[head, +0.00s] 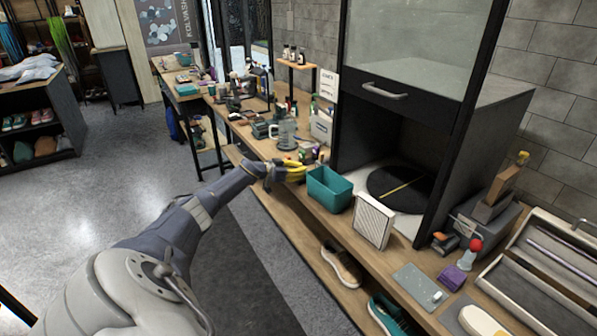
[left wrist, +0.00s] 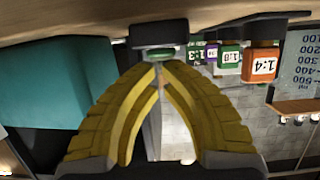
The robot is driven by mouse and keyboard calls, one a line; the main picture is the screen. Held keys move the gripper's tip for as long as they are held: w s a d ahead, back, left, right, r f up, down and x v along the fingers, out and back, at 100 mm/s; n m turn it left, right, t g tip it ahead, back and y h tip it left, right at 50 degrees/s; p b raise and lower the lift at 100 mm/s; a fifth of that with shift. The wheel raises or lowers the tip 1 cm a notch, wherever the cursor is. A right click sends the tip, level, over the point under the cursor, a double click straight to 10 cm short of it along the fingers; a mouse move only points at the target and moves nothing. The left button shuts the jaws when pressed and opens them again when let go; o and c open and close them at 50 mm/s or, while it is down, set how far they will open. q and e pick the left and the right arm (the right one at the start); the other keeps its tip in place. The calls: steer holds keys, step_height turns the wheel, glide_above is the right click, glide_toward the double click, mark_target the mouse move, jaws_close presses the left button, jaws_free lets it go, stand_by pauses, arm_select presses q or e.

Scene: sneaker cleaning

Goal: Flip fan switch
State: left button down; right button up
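My left gripper (head: 300,172) has yellow ribbed fingers and reaches over the bench beside the teal bin (head: 329,188). In the left wrist view its fingertips (left wrist: 160,66) meet, with nothing seen between them. A small dark block with a green patch (left wrist: 160,37) shows right at the fingertips; I cannot tell whether they touch it. It may be the fan switch, but no marking confirms this. A white-faced panel box (head: 374,221) stands to the right of the bin; whether it is the fan is unclear.
The teal bin also shows close beside the fingers in the wrist view (left wrist: 65,85). Bottles with ratio labels (left wrist: 262,63) stand nearby. A dark cabinet with a round turntable (head: 400,188) is to the right. The bench's front edge runs below the gripper.

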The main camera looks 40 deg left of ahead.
arm_select(q)
steer(key=shift+w+r, duration=0.1)
steer(key=shift+w, duration=0.3)
steer(key=shift+d+r, duration=0.1)
steer(key=shift+r, duration=0.1)
steer(key=r, duration=0.3)
steer(key=shift+s+r, duration=0.2)
steer(key=shift+s, duration=0.2)
steer(key=s+a, duration=0.2)
steer(key=s, duration=0.7)
steer(key=shift+s+a+r, duration=0.25)
steer(key=shift+s+a, duration=0.05)
steer(key=shift+s, duration=0.05)
